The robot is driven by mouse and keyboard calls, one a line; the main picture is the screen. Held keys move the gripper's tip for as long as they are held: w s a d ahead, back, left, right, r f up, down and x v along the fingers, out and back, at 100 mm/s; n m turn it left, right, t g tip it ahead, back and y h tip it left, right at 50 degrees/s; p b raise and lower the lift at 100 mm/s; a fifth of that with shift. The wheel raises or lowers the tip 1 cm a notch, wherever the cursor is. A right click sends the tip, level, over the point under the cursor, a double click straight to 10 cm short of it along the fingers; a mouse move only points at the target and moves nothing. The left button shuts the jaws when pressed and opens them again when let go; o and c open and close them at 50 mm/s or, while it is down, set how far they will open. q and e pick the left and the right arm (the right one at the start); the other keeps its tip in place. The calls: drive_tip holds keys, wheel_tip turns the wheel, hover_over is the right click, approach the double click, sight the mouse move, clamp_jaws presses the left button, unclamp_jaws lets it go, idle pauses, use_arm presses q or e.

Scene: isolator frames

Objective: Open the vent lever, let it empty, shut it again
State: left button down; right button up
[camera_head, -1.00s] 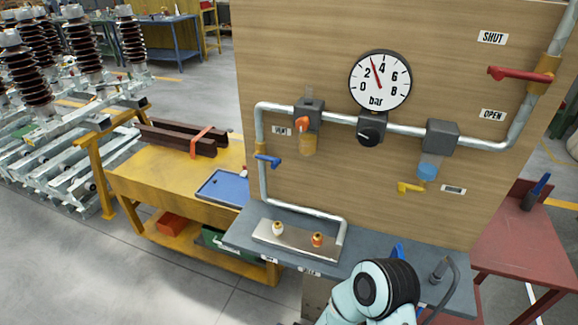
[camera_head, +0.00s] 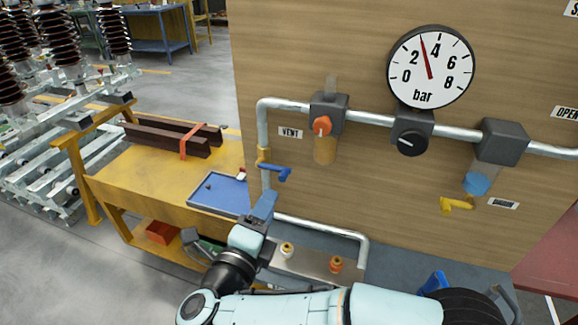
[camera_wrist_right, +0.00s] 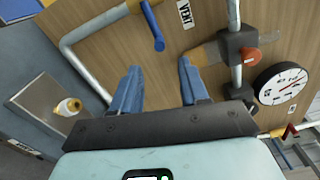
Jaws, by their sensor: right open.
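In the right wrist view the lever (camera_wrist_right: 152,27) lies ahead of the fingers. My right gripper (camera_head: 263,207) is open and empty, just below the lever and apart from it. Its two blue fingers (camera_wrist_right: 159,84) are spread in the wrist view. The round gauge (camera_head: 431,68) reads about 3 bar. My left gripper is not in view.
An orange-knobbed filter unit (camera_head: 324,125), a black regulator knob (camera_head: 411,141) and a yellow drain lever (camera_head: 457,205) line the pipe. A metal plate with two fittings (camera_head: 312,263) is below. A yellow bench (camera_head: 150,185) with a blue tray stands left.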

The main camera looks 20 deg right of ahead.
sight(285, 173)
drive_tip(key=p+x, duration=0.1)
drive_tip(key=x, duration=1.1)
drive_tip(key=shift+p, duration=0.3)
